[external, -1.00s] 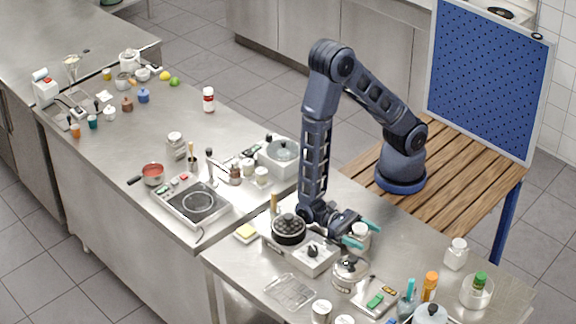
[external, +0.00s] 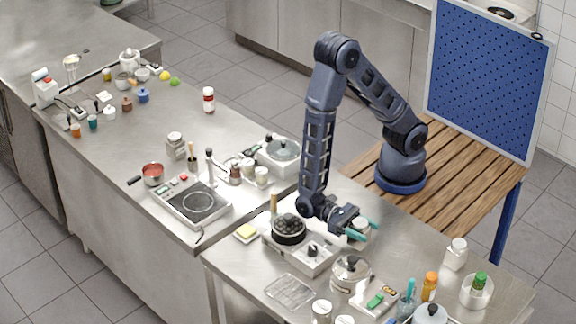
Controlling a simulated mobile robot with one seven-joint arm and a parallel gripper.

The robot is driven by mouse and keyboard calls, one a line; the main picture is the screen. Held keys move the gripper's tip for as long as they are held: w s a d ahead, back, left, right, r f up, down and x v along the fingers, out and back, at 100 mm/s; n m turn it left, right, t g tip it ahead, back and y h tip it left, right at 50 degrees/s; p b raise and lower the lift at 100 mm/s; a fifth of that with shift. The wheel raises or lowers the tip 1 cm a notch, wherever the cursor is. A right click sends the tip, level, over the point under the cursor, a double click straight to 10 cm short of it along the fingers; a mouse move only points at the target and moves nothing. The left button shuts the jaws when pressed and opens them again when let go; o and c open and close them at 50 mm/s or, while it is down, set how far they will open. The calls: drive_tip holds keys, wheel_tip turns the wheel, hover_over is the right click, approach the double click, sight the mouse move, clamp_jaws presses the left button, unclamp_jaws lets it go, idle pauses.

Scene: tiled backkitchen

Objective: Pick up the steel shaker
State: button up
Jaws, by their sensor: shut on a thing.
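The steel shaker (external: 360,223) is small and pale, with a light top, at the back of the near steel counter (external: 400,262). My gripper (external: 362,231) reaches it from the left, and its teal fingers are shut on it, one on each side. The fingers hide much of the shaker's body. It appears to be slightly above the counter, but the gap under it is hard to see.
A small burner with a black pan (external: 289,229) stands just left of my gripper. A lidded steel pot (external: 350,271) is in front. A white-lidded jar (external: 456,253) stands to the right, with clear counter between.

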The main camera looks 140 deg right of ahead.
wheel_tip(320, 180, up, 18)
drive_tip(key=shift+f, duration=0.2)
idle(0.4)
drive_tip(key=w+d+m+t+h, duration=0.25)
drive_tip(key=w+d+t, duration=0.2)
drive_tip(key=d, duration=0.95)
drive_tip(key=w+d+m+t+h, duration=0.1)
drive_tip(key=w+d+m+t, duration=0.3)
drive_tip(key=d, duration=1)
drive_tip(key=w+d+m+t+h, duration=0.15)
drive_tip(key=d+m+t, duration=0.35)
drive_tip(key=d, duration=0.9)
drive_tip(key=s+d+m+t+h, duration=0.1)
drive_tip(key=s+d+t+h, duration=0.2)
drive_tip(key=d, duration=0.8)
drive_tip(key=s+d+m+t+h, duration=0.2)
drive_tip(key=s+d, duration=0.1)
drive_tip(key=d, duration=0.7)
drive_tip(key=s+d+m+t+h, duration=0.2)
drive_tip(key=s+d+m+h, duration=0.45)
drive_tip(key=s+d, duration=1.25)
drive_tip(key=shift+n+h, duration=0.65)
drive_tip(key=shift+n, duration=0.15)
drive_tip(key=f, duration=1.3)
drive_tip(key=w+f, duration=0.1)
drive_tip(key=f, duration=0.5)
drive_tip(key=shift+d+f, duration=0.35)
drive_tip(key=shift+d, duration=0.05)
drive_tip(key=shift+f, duration=0.1)
